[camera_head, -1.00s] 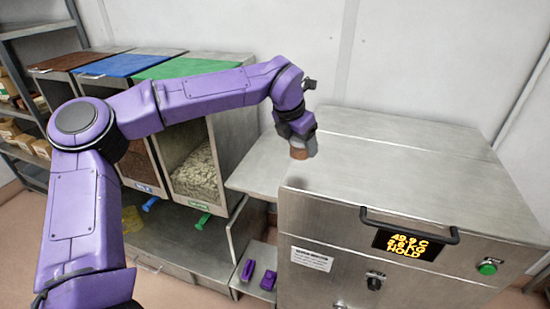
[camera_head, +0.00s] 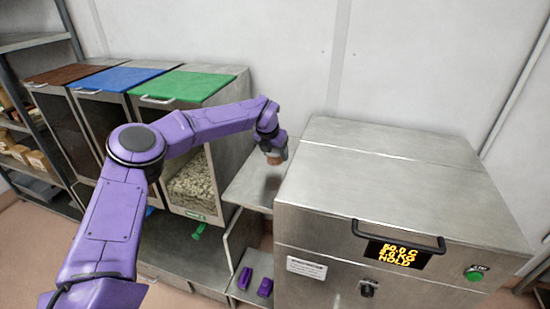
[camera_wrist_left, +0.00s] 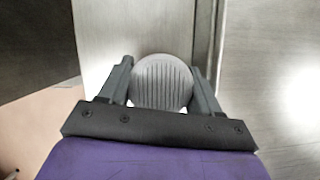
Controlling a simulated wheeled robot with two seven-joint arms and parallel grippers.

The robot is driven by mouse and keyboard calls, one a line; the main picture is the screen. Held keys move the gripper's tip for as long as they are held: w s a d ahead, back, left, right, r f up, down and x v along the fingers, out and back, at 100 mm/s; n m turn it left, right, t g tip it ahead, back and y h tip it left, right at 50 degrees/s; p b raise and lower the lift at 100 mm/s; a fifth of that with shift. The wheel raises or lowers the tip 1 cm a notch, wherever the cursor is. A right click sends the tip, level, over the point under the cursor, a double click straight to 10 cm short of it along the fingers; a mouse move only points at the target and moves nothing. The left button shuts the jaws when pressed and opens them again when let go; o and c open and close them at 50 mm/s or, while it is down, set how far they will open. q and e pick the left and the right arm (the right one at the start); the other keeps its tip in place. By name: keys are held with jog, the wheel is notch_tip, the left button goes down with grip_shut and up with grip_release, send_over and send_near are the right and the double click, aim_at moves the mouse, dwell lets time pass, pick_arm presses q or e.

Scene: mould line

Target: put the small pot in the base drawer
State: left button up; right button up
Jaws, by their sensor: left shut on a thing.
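My left gripper (camera_head: 272,150) is shut on the small pot (camera_head: 274,160), which looks brown in the head view and hangs below the fingers. It is above the bare steel shelf between the bins and the steel machine. In the left wrist view the pot (camera_wrist_left: 162,82) shows as a round grey ribbed top between the two fingers. The base drawer cannot be made out clearly; the low steel base (camera_head: 190,262) under the bins is partly hidden by my left arm. My right gripper is not in view.
A steel machine (camera_head: 385,195) with a dark handle and lit display stands at the right. Bins with brown, blue and green (camera_head: 185,86) lids stand at the left. The steel shelf (camera_head: 255,186) between looks clear. Purple pieces (camera_head: 264,287) lie low down.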

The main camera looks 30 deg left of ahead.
aim_at(275, 161)
pick_arm(q)
jog(key=shift+a+f, duration=0.15)
jog(key=shift+f, duration=1.75)
jog(key=o, duration=1)
jog(key=shift+c, duration=0.2)
